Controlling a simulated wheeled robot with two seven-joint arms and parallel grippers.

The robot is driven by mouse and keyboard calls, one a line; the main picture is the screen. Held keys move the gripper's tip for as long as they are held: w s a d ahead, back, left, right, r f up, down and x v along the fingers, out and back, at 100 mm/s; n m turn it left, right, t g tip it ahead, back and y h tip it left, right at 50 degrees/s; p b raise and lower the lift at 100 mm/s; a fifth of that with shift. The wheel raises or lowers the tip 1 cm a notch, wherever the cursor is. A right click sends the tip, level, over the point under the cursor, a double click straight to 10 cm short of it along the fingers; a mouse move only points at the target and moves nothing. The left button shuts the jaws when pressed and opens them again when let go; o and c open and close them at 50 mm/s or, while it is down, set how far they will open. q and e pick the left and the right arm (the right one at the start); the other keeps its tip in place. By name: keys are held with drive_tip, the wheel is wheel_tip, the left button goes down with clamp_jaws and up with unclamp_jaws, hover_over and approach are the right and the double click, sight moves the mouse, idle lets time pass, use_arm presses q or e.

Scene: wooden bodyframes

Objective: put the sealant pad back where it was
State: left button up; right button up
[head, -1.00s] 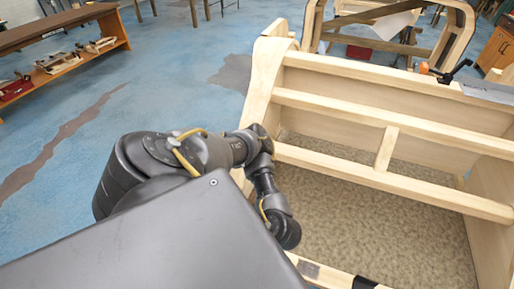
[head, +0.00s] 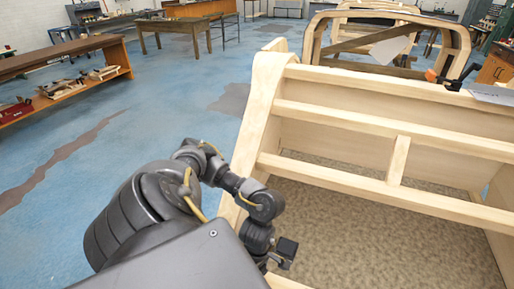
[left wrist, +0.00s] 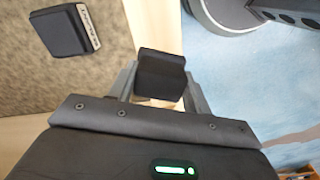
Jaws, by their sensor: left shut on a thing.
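My left gripper (left wrist: 160,88) is shut on a small black padded block (left wrist: 162,68), which I take to be the sealant pad. The block sits between the two grey fingers, and its lower part is partly hidden by them. In the head view my left gripper (head: 280,256) is small and dark, over the near left side of the wooden bodyframe (head: 258,115). A second dark block (left wrist: 62,30) with a pale lettered edge shows at the upper left of the left wrist view, over the patterned floor panel. Its lettering is too blurred to read. My right gripper is not in view.
The bodyframe's crossing rails (head: 385,190) and side post stand close to my left arm. Open blue floor lies left.

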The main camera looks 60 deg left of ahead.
use_arm(q)
drive_tip(key=shift+f, duration=1.6)
drive_tip(key=shift+f+b, duration=0.15)
drive_tip(key=shift+b, duration=0.15)
drive_tip(key=o, duration=1)
drive_tip(key=shift+c, duration=0.2)
